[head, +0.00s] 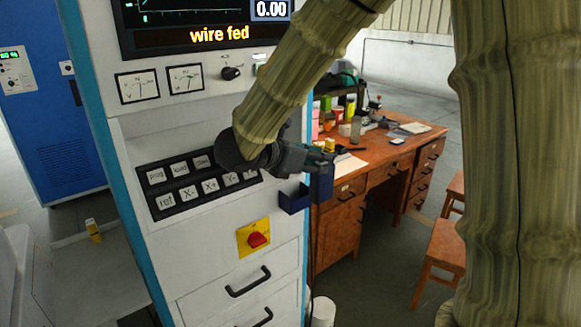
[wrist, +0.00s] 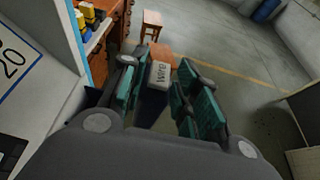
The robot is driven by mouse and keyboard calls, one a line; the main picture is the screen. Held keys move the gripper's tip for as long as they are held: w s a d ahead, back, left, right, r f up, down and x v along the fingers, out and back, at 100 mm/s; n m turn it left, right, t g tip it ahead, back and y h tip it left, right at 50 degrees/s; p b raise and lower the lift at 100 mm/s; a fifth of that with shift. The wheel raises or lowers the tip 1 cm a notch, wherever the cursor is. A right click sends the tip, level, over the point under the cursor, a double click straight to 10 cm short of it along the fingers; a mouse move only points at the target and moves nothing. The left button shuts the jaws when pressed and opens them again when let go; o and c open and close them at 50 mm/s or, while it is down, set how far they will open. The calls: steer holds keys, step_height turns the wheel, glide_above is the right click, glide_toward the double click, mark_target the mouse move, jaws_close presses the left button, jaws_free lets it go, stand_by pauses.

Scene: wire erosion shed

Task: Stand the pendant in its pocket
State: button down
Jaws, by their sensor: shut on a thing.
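The pendant (head: 322,184) is a dark blue box, hanging upright below my gripper (head: 318,158) in the head view. My gripper is shut on its upper part. In the wrist view, the pendant's pale top marked "wire" (wrist: 160,74) shows between the fingers of my gripper (wrist: 158,92). The pocket (head: 294,199) is a small dark blue open holder on the right edge of the machine's front. The pendant is just right of the pocket in the head view, its lower end near the pocket's rim height. I cannot tell the depth gap between them.
The machine panel has a key block (head: 200,183) and a red switch (head: 257,239) beside the pocket. A dark cable hangs below the pendant. A wooden desk (head: 375,165) with bottles and tools stands behind. A stool (head: 440,255) is at right, with open floor between.

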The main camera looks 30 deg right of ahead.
steer(key=w+p, duration=0.3)
steer(key=w, duration=0.7)
step_height(320, 180, down, 7)
steer(key=p, duration=0.3)
steer(key=shift+w+a, duration=0.15)
steer(key=shift+a, duration=0.3)
steer(key=shift+f, duration=0.2)
steer(key=c, duration=1.1)
jaws_free()
steer(key=shift+o, duration=0.2)
steer(key=shift+r, duration=0.1)
steer(key=b+v, duration=0.3)
steer(key=v, duration=0.9)
